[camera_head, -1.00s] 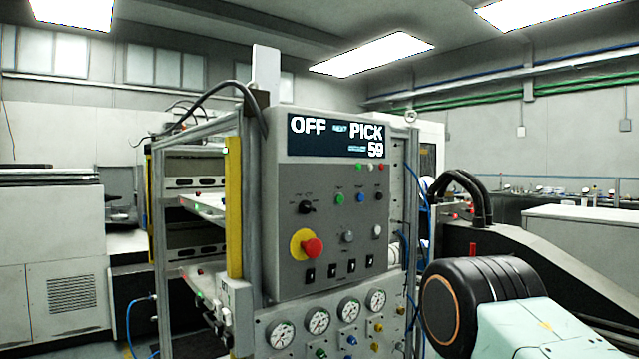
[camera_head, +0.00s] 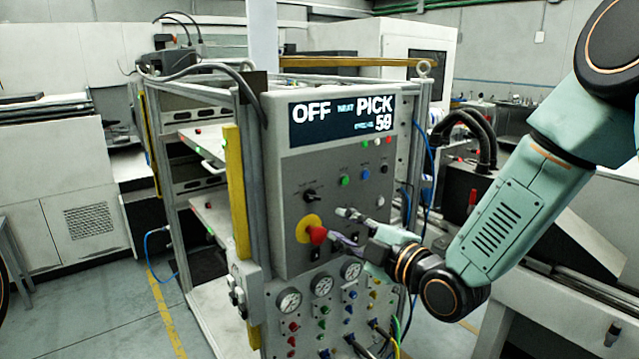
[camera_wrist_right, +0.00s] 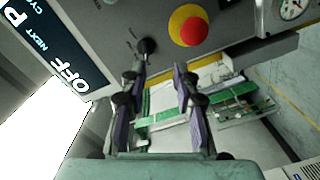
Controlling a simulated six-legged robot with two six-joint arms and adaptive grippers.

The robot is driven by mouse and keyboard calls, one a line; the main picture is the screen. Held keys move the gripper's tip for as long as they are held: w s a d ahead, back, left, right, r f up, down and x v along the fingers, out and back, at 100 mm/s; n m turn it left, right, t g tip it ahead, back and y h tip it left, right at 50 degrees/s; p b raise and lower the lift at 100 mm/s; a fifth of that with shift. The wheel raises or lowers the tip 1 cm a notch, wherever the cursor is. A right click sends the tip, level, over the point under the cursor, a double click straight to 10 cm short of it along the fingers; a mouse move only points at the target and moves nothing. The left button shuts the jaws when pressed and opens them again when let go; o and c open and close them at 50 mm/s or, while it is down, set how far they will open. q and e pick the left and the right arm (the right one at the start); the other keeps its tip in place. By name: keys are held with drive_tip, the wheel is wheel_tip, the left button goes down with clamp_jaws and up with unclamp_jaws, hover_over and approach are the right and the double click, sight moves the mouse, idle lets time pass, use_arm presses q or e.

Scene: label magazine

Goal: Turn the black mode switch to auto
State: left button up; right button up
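The black mode switch (camera_head: 310,195) is a small knob on the upper left of the grey control panel (camera_head: 285,255), above the red and yellow emergency button (camera_head: 317,234). The display (camera_head: 341,118) reads OFF and PICK. My right gripper (camera_head: 341,223) is in front of the panel, to the right of the switch and over the emergency button's right side. In the right wrist view, the switch (camera_wrist_right: 146,46) is just beyond the left fingertip. The fingers (camera_wrist_right: 160,76) are apart with nothing between them. My left gripper is out of view.
Green, blue and black buttons (camera_head: 344,181) sit right of the switch. Several gauges (camera_head: 323,284) and coloured knobs lie below. A yellow post (camera_head: 238,195) and metal frame stand left of the panel.

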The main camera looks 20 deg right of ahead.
sight(313, 199)
drive_tip(key=shift+n, duration=0.4)
drive_tip(key=w+a, duration=0.1)
drive_tip(key=w, duration=0.1)
drive_tip(key=w+a+r+p, duration=0.1)
drive_tip(key=w, duration=0.2)
drive_tip(key=w+a+r, duration=0.1)
drive_tip(key=w, duration=0.2)
drive_tip(key=shift+r+p, duration=0.15)
drive_tip(key=shift+p, duration=0.15)
drive_tip(key=shift+d, duration=0.1)
drive_tip(key=shift+s+d, duration=0.1)
drive_tip(key=shift+d, duration=0.05)
drive_tip(key=shift+a, duration=0.2)
drive_tip(key=c, duration=0.4)
clamp_jaws()
